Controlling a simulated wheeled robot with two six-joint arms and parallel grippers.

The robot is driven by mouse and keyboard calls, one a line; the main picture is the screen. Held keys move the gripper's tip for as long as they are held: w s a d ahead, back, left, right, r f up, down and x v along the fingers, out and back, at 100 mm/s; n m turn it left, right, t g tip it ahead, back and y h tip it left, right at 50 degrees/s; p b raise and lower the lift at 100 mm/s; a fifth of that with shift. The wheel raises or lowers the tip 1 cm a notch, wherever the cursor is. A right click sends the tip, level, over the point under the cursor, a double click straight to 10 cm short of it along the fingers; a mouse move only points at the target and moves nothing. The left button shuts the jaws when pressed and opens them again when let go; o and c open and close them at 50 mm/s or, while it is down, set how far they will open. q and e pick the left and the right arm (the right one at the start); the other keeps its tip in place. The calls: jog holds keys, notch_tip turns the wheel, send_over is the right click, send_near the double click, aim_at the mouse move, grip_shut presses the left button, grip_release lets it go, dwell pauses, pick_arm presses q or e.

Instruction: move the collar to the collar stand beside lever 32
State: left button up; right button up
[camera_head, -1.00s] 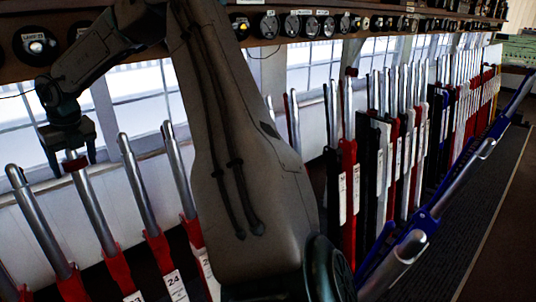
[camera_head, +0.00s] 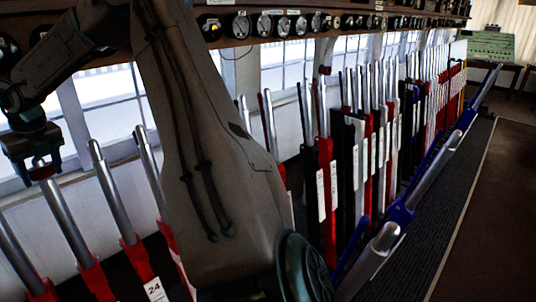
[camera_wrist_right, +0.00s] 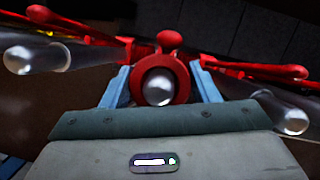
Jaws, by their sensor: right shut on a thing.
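My right gripper (camera_head: 38,168) is at the far left of the head view, at the top of a steel lever (camera_head: 62,215). It is shut on the red collar (camera_head: 43,173). In the right wrist view the collar (camera_wrist_right: 163,72) sits between the two blue fingers of my right gripper (camera_wrist_right: 160,84), and the lever's rounded tip (camera_wrist_right: 158,92) shows inside its ring. The collar is still around the lever top. My left gripper is not in view. I cannot pick out lever 32 or its collar stand, as the distant number plates are too small to read.
A plate reading 24 (camera_head: 155,289) is on a nearby lever. Bare lever tops (camera_head: 96,148) stand close on the right of the gripper. My own arm link blocks the middle. A shelf with round instruments (camera_head: 240,26) runs above. Several blue levers (camera_head: 402,213) lean out farther right.

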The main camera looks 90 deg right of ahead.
jog(key=shift+w+d+r+p, duration=0.2)
jog(key=shift+r+p, duration=0.45)
jog(key=shift+r, duration=0.65)
jog(key=shift+w+d+r+p, duration=0.15)
jog(key=shift+r+p, duration=0.45)
jog(key=shift+r, duration=0.65)
jog(key=shift+w+d+r+p, duration=0.15)
jog(key=shift+r+p, duration=0.5)
jog(key=shift+r, duration=0.65)
